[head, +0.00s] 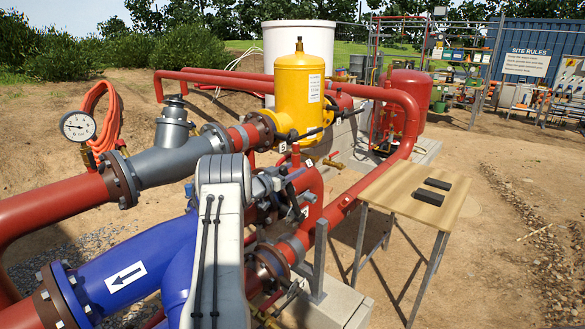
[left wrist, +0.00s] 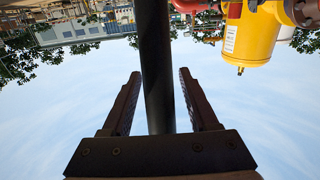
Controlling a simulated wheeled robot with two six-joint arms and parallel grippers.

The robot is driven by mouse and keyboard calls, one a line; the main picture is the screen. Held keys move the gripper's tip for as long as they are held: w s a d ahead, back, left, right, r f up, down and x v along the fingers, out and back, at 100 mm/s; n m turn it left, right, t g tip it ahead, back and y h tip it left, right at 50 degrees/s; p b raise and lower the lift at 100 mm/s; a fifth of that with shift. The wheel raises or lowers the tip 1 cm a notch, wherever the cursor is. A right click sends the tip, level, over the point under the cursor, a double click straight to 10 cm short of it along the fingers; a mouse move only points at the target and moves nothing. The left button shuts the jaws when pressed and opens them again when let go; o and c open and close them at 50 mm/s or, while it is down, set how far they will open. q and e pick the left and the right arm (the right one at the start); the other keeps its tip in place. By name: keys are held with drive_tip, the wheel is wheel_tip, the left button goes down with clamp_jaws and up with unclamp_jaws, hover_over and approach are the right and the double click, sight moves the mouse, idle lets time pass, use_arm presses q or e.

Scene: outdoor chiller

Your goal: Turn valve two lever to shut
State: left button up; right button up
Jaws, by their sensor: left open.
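My left arm rises from the bottom of the head view, and its gripper (head: 272,185) is over the valves between the grey and red pipes. In the left wrist view the gripper (left wrist: 157,74) is open, one dark finger on each side. A dark straight bar (left wrist: 156,50), which looks like a valve lever, passes between the fingers with gaps on both sides. In the head view a dark lever (head: 312,133) shows at the foot of the yellow vessel (head: 300,88). Small number tags are too small to read surely. My arm hides part of the valves. My right gripper is not in view.
A blue pipe with an arrow label (head: 126,277) runs at lower left. A pressure gauge (head: 78,126) stands on the left red pipe. A wooden table (head: 405,190) with two black blocks is at right. Red pipes and a steel post surround the valves closely.

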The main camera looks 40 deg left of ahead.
use_arm(q)
clamp_jaws()
drive_tip(key=shift+a, duration=0.1)
idle(1.4)
